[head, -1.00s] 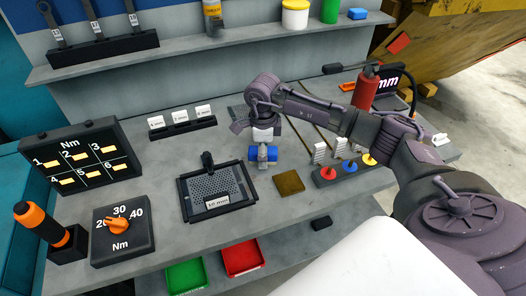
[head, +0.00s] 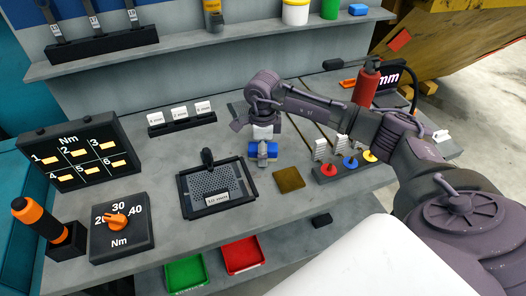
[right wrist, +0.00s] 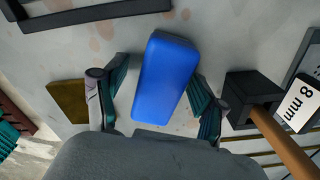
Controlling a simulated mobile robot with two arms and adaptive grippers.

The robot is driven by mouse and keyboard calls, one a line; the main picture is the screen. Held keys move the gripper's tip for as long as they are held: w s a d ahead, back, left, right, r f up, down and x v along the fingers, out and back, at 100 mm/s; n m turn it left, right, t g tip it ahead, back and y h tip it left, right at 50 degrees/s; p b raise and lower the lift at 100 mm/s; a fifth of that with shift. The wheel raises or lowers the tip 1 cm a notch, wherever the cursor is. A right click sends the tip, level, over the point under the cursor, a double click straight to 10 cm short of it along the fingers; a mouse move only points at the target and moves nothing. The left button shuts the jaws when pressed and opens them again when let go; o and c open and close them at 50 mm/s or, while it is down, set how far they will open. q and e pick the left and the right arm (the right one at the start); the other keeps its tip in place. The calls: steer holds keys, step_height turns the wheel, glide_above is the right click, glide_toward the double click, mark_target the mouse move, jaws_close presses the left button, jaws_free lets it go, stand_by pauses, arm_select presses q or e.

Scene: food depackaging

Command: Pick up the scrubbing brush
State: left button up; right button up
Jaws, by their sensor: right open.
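A blue block with rounded edges, which looks like the scrubbing brush (head: 271,148), lies on the grey worktop behind the brown square pad. In the right wrist view the blue block (right wrist: 166,75) sits between the two fingers, and its underside is hidden. My right gripper (right wrist: 158,76) is open, with one finger on each side of the block. I cannot tell whether either finger touches it. In the head view my right gripper (head: 263,156) reaches down over the block and hides part of it. My left gripper is not in view.
A black framed mesh tray (head: 188,202) lies left of the block, and the brown pad (head: 289,179) in front. A dark hammer head (right wrist: 252,92) with a wooden handle is close to one finger. Red, blue and yellow knobs (head: 350,163) and a fire extinguisher (head: 367,85) stand right.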

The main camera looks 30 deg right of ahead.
jaws_close()
steer(key=shift+r, duration=0.1)
steer(key=shift+r+p, duration=0.35)
steer(key=shift+p, duration=0.2)
step_height(320, 180, up, 4)
steer(key=b, duration=0.3)
steer(key=shift+d+f, duration=0.1)
steer(key=shift+f, duration=0.05)
steer(key=s+d+r+b, duration=0.3)
steer(key=s+d+r, duration=0.4)
steer(key=s, duration=0.2)
